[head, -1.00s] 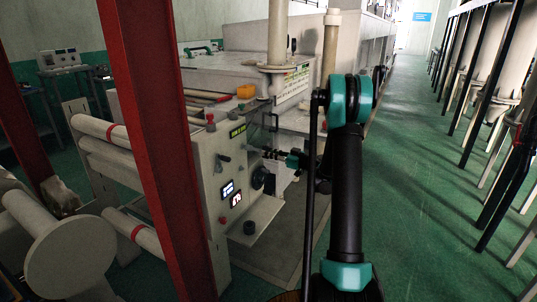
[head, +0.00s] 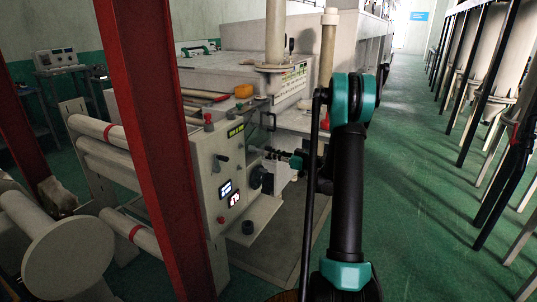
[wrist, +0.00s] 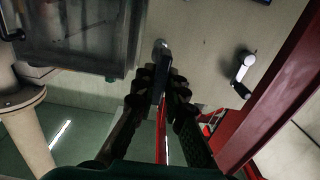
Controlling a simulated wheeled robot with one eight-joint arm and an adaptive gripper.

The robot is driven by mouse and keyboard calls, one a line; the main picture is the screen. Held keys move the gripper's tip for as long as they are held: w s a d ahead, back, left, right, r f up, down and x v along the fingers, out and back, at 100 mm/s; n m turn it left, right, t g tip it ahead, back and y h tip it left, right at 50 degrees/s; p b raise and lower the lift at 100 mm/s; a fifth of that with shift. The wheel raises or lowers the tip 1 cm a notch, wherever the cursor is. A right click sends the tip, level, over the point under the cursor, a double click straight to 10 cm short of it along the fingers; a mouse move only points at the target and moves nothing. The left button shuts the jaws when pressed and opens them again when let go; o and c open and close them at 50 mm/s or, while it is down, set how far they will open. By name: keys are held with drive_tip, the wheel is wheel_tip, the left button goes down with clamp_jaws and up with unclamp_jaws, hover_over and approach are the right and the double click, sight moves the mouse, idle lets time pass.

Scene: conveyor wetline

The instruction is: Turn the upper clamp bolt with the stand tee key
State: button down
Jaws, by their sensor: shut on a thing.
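My gripper (wrist: 165,82) is shut on a slim dark bar (wrist: 163,66), which looks like the tee key's shank. The bar runs up between the fingertips toward a small round metal bolt head (wrist: 160,45) on the pale panel. Its tip is at or very near the bolt; I cannot tell whether it is seated. In the head view my gripper (head: 279,154) is close to the side panel (head: 205,160) of the white machine, roughly level. The key and bolt are too small to make out there, and the fingers hide much of the key.
A crank handle (wrist: 243,72) stands out on the panel right of the fingers. A grey translucent box (wrist: 75,35) is at upper left. A red post (head: 155,150) stands left of the panel in the head view. The green aisle floor (head: 425,170) on the right is open.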

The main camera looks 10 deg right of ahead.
drive_tip(key=v, duration=1.4)
idle(0.4)
idle(0.5)
